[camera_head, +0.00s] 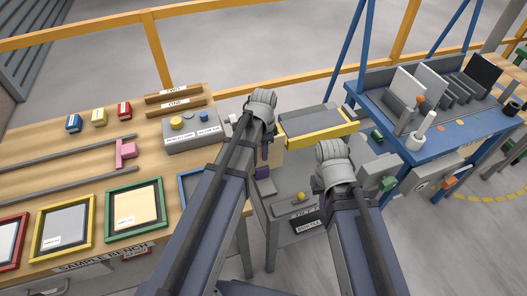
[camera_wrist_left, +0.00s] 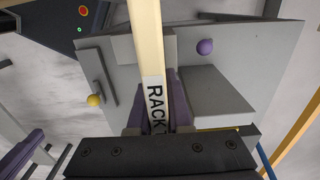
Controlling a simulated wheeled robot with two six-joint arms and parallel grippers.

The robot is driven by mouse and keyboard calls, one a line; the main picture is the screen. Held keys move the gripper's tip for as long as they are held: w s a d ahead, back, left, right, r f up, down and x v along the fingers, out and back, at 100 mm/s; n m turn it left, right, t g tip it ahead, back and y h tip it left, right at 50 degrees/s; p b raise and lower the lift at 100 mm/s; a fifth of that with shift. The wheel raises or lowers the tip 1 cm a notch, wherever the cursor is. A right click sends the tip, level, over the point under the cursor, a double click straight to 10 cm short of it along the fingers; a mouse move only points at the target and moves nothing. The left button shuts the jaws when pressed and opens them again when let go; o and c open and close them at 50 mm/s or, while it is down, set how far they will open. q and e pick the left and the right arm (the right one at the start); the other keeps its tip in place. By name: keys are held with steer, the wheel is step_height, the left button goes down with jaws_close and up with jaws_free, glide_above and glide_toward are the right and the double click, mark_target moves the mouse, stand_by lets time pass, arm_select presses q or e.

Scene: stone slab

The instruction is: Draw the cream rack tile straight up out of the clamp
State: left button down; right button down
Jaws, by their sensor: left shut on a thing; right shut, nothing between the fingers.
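The cream rack tile (camera_wrist_left: 148,50) runs up through the left wrist view, with black lettering starting "RACK" on its white label. My left gripper (camera_wrist_left: 152,110) has its purple fingers shut on the tile, one on each side. In the head view, my left gripper (camera_head: 264,150) is over the grey stand, with part of the cream tile (camera_head: 272,163) beside it. A grey clamp block (camera_wrist_left: 190,45) shows behind the tile; I cannot tell whether the tile's lower end is still between its jaws. My right gripper (camera_head: 333,168) is shut and empty; its fingertips are largely hidden by its arm.
The grey stand (camera_head: 285,210) carries a yellow knob (camera_head: 300,196). A wooden sample bench (camera_head: 100,175) with framed tiles is on the left. A yellow-edged grey tray (camera_head: 318,122) is behind the grippers. A blue rack table (camera_head: 440,135) with slabs stands on the right.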

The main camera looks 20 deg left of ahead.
step_height(320, 180, up, 5)
steer(key=p, duration=0.4)
steer(key=shift+p, duration=0.35)
stand_by(0.4)
stand_by(0.4)
